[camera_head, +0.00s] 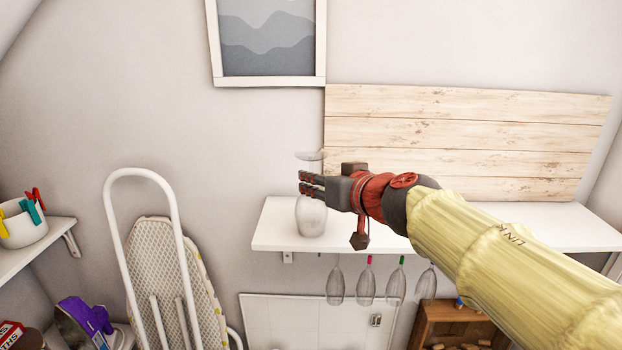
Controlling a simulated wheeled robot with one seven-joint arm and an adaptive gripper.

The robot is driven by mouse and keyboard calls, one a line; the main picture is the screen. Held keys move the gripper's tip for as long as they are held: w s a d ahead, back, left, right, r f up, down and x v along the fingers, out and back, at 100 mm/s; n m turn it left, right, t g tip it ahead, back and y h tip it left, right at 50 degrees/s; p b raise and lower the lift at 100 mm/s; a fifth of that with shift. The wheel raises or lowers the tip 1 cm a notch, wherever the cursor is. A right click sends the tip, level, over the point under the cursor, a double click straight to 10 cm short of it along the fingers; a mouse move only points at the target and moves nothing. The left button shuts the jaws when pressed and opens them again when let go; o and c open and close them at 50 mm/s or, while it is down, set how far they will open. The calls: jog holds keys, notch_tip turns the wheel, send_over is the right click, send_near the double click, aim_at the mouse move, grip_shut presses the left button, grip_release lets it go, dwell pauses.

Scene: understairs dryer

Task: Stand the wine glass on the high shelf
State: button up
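A clear wine glass (311,216) is upside down, with its foot (310,155) at the top and its bowl below. My gripper (309,183) comes in from the right, and its dark and red fingers are closed at the stem. The bowl overlaps the left end of the white high shelf (480,232) in the picture. I cannot tell whether its rim touches the shelf. The stem is mostly hidden behind the fingers.
Several glasses (366,286) hang bowl-down under the shelf. Wooden boards (460,140) lean on the wall behind it, with a framed picture (268,40) above. An ironing board (170,270) stands left. The shelf's visible top is clear beside the glass; my arm covers its right part.

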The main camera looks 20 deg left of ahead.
jog(key=p+v, duration=0.1)
jog(key=v, duration=0.8)
jog(key=shift+d, duration=0.1)
jog(key=w+d+r+m+t+h, duration=0.2)
jog(key=d+m+t+h, duration=0.35)
jog(key=d, duration=1.25)
jog(key=s+d+f+m+g+h, duration=0.25)
jog(key=d+f+h, duration=0.25)
jog(key=d, duration=0.4)
jog(key=s+d+f+g+h, duration=0.2)
jog(key=s+d+f+g, duration=0.3)
jog(key=s+f, duration=0.7)
jog(key=s+a+f+g+y, duration=0.2)
jog(key=s+a+f+g, duration=0.1)
jog(key=s+f, duration=0.5)
jog(key=shift+s+f+n+y, duration=0.35)
jog(key=shift+s+f+n, duration=0.05)
jog(key=shift+s, duration=0.45)
